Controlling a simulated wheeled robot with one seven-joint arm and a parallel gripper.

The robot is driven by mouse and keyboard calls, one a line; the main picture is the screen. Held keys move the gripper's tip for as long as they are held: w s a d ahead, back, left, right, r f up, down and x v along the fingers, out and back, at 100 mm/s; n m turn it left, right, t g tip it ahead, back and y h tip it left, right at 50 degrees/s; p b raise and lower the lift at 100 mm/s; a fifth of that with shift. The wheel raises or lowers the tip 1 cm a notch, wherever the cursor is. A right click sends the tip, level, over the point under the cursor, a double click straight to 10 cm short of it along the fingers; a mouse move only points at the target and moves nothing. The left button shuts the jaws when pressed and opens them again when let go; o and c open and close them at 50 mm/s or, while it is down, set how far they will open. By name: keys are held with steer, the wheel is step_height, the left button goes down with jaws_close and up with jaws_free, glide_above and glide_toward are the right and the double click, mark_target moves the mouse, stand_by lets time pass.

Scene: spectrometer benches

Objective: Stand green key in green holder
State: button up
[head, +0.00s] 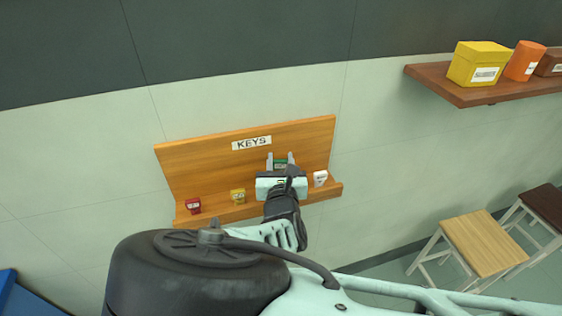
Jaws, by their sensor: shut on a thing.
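My gripper (280,163) is at the wooden key rack (205,163) on the wall, below its "KEYS" label. It is shut on the green key (280,166), of which a small green part with a pale label shows between the fingers. The key is in front of the back board, near the ledge. My gripper's body hides the ledge below it, so I cannot make out the green holder or whether the key touches it.
On the rack's ledge stand a red key (193,206), a yellow key (238,196) and a white key (320,178), close on both sides of my gripper. A wall shelf (465,95) with boxes is at upper right. Stools (480,243) stand at lower right.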

step_height(320, 180, down, 3)
steer(key=shift+b, duration=1.25)
steer(key=shift+f+b, duration=0.45)
steer(key=shift+f, duration=1.05)
steer(key=shift+p, duration=0.8)
steer(key=shift+f+b, duration=0.35)
steer(key=shift+f, duration=0.3)
steer(key=o, duration=0.7)
steer(key=shift+s+d+p, duration=0.1)
steer(key=shift+s+p, duration=1.5)
steer(key=shift+s, duration=3.95)
